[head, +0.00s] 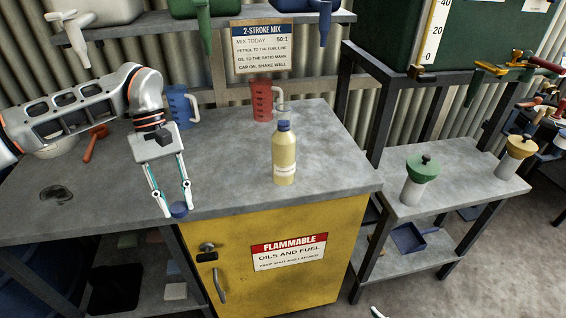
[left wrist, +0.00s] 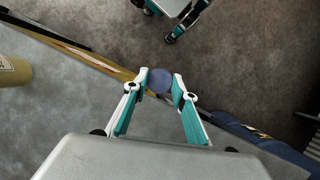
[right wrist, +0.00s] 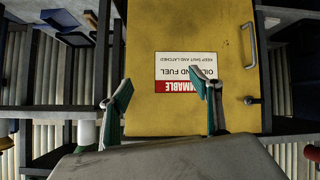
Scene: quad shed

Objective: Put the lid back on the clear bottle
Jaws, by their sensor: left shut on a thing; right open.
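My left gripper (head: 177,208) is shut on a round blue lid (head: 179,210) at the front edge of the grey bench. The lid also shows between its fingertips in the left wrist view (left wrist: 160,81). A bottle with yellowish contents and a pale label (head: 284,160) stands upright on the bench, right of the left gripper and apart from it. My right gripper (right wrist: 162,92) is open and empty, facing the yellow cabinet.
A blue jug (head: 180,106) and a red jug (head: 262,101) stand behind on the bench (head: 225,160). The yellow cabinet (head: 230,285) is below. A lower side table holds a green-topped container (head: 420,180) and a yellow-topped one (head: 517,157). Bench space between lid and bottle is clear.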

